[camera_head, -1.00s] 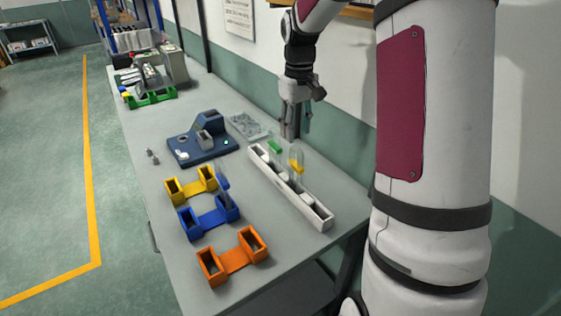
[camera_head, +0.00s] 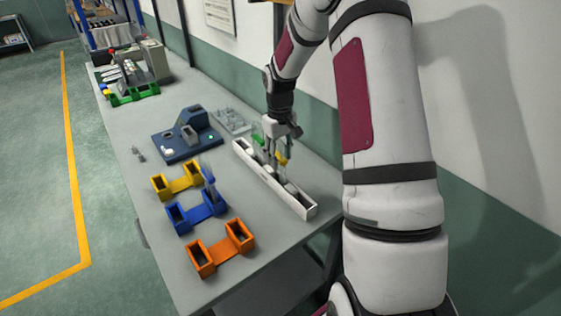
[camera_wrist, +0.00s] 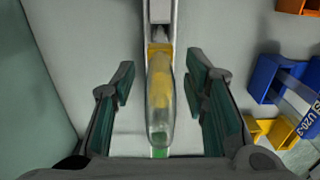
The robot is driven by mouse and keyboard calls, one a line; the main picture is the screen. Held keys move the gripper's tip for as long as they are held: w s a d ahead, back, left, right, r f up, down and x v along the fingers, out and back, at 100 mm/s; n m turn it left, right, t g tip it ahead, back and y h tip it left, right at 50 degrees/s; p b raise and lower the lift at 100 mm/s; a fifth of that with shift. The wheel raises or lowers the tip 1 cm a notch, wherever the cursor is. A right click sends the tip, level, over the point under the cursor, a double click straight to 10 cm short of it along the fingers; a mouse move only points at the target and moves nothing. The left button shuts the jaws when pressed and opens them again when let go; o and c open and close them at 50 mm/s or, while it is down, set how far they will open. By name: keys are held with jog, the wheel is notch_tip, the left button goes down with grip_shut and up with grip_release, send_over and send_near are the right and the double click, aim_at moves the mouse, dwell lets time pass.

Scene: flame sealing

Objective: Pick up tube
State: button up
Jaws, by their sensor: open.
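A clear tube with a yellow part (camera_head: 283,160) stands in the long white rack (camera_head: 301,206) on the bench. In the wrist view the tube (camera_wrist: 160,108) shows lengthwise in the middle, with its yellow part toward the rack. My gripper (camera_head: 277,148) is down at the rack. In the wrist view my gripper (camera_wrist: 160,82) is open, with one finger on each side of the tube and a gap on both sides.
Yellow (camera_head: 176,183), blue (camera_head: 196,215) and orange (camera_head: 221,250) holders stand left of the rack. A labelled tube (camera_wrist: 299,92) is at the blue holder. A dark blue device (camera_head: 187,137) and a clear tray (camera_head: 231,121) lie behind. The wall is close on the right.

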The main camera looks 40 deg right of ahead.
jog(key=shift+f, duration=1)
grip_shut()
